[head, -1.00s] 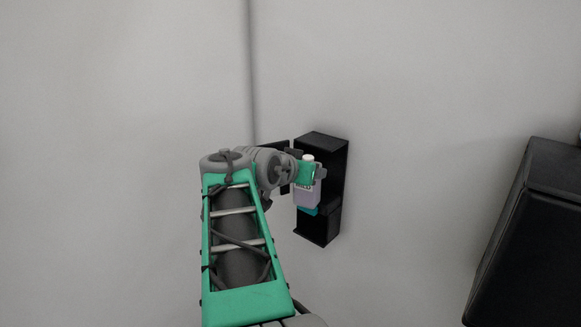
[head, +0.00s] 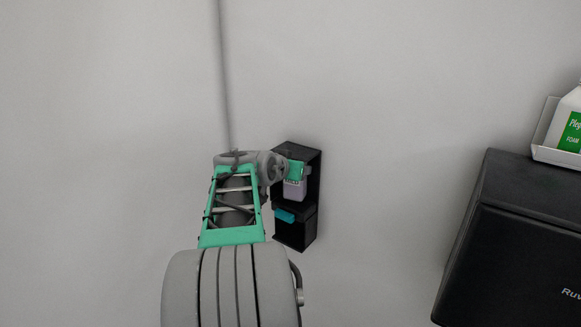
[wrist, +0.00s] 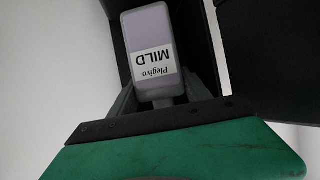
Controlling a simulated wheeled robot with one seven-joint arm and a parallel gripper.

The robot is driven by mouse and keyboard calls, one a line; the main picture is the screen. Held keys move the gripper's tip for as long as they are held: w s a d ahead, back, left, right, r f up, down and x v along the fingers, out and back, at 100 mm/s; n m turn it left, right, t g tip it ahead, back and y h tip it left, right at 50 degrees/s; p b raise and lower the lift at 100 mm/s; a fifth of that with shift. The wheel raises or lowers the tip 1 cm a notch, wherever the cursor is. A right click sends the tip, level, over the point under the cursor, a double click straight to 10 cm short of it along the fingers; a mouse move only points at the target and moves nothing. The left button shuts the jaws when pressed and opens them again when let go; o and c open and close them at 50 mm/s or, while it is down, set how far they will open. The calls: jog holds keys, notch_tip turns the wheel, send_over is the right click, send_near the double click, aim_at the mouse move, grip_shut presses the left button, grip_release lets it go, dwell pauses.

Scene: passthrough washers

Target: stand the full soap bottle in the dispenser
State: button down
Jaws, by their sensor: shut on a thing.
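The soap bottle (head: 294,190) is lilac with a white label reading "Plegivo MILD". It looks upright inside the upper bay of the black wall dispenser (head: 307,229), above a teal tab (head: 284,215). My gripper (head: 296,170) is at the bottle's top and shut on it. In the wrist view the bottle (wrist: 148,45) shows label-side, its neck between the grey fingers (wrist: 162,102), with dark dispenser walls around it. The bottle's base is hidden in the head view, so I cannot tell whether it rests on the bay floor.
A large black machine (head: 515,250) stands at the right. Above it, a white tray (head: 553,155) holds a white bottle with a green label (head: 568,130). The pale wall around the dispenser is bare, with a vertical seam to its left.

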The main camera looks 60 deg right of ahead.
jog(key=shift+f+b, duration=0.5)
jog(key=shift+f, duration=0.15)
jog(key=shift+r, duration=0.1)
jog(key=shift+c, duration=2.4)
grip_release()
jog(key=shift+o, duration=0.4)
jog(key=b+v, duration=0.2)
jog(key=v, duration=0.5)
jog(key=shift+a, duration=0.45)
jog(key=shift+w+r, duration=0.1)
jog(key=shift+w, duration=0.05)
